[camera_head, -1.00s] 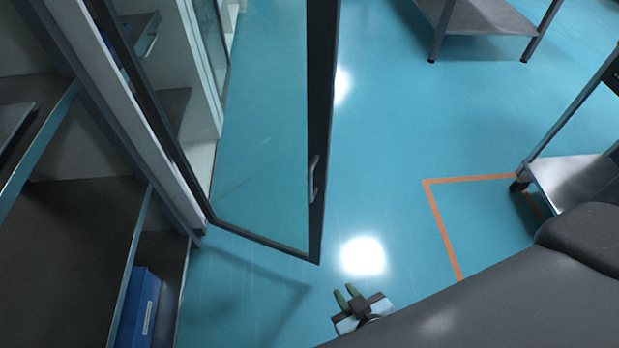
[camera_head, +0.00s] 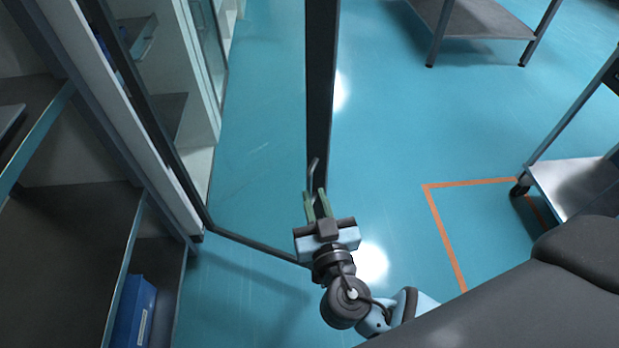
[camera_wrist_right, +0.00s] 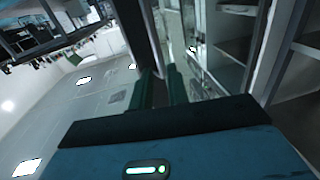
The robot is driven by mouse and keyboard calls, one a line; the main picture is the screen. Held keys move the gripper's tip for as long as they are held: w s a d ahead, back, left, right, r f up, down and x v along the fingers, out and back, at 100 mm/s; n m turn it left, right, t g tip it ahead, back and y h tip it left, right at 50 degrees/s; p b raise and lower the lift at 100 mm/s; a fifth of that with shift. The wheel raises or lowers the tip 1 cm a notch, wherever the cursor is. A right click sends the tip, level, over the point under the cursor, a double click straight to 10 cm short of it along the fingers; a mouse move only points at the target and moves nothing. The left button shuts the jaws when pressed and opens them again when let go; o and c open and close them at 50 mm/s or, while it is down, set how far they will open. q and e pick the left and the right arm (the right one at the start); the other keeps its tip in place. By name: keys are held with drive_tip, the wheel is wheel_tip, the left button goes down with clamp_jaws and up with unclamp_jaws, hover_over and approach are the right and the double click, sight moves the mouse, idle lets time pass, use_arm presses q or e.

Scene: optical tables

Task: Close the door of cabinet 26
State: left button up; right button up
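The cabinet door (camera_head: 321,90), a glass pane in a dark frame, stands swung open into the room in the head view. Its upright handle (camera_head: 312,172) is on the free edge. The open cabinet (camera_head: 75,230) with dark shelves is at the left; no number is readable. My right gripper (camera_head: 316,197) is at the handle, its two green fingers apart. The fingers overlap the handle's lower part in the picture, and I cannot tell whether they touch it. In the right wrist view the fingers (camera_wrist_right: 161,88) show a gap between them. My left gripper is out of view.
A blue box (camera_head: 136,312) sits low in the cabinet. A metal table (camera_head: 480,20) is at the back, and a cart (camera_head: 570,180) stands at the right by orange floor tape (camera_head: 440,225). The blue floor between door and cart is clear.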

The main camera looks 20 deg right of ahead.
sight(310, 183)
drive_tip(key=shift+w+d, duration=0.2)
drive_tip(key=shift+w, duration=1.2)
drive_tip(key=shift+w+d, duration=0.2)
drive_tip(key=shift+w, duration=1.15)
clamp_jaws()
